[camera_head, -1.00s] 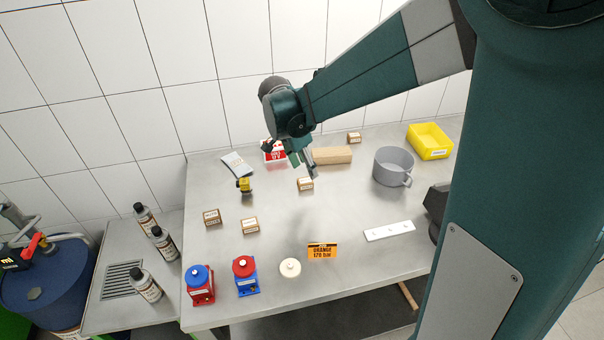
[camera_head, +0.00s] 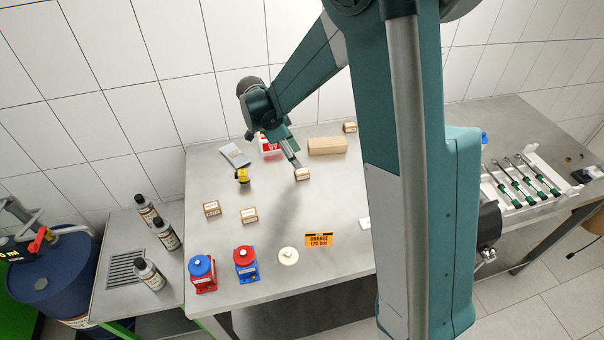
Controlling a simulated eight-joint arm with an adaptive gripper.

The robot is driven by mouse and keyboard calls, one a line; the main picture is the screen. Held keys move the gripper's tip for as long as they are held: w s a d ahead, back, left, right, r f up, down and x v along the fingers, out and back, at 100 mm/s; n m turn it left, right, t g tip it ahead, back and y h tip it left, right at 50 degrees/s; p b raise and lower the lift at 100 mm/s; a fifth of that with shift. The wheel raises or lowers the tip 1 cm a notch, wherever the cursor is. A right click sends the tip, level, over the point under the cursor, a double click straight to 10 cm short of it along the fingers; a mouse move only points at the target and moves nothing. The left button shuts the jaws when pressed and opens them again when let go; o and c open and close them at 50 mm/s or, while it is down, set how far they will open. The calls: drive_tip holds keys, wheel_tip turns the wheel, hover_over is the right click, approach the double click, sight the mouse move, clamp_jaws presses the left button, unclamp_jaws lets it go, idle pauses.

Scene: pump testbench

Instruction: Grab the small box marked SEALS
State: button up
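Several small brown boxes with white labels are on the grey table; the print is too small to tell which is marked SEALS. One box (camera_head: 302,174) is at mid-table, just below my gripper (camera_head: 294,160) in the picture. Two more boxes, a left one (camera_head: 211,209) and a right one (camera_head: 249,215), stand nearer the front left. Another box (camera_head: 349,127) is at the back, beside my arm. My gripper points down with its fingertips at the upper edge of the mid-table box. I cannot tell whether they touch it or how far apart they are.
A wooden block (camera_head: 327,146), a red-and-white item (camera_head: 269,148) and a yellow-topped part (camera_head: 242,176) are near my gripper. A tool tray (camera_head: 520,183) is at right.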

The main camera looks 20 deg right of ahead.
sight(303, 170)
drive_tip(key=shift+f, duration=0.1)
drive_tip(key=shift+x, duration=1.2)
drive_tip(key=shift+d+f, duration=0.1)
drive_tip(key=shift+x, duration=2.5)
drive_tip(key=c, duration=0.9)
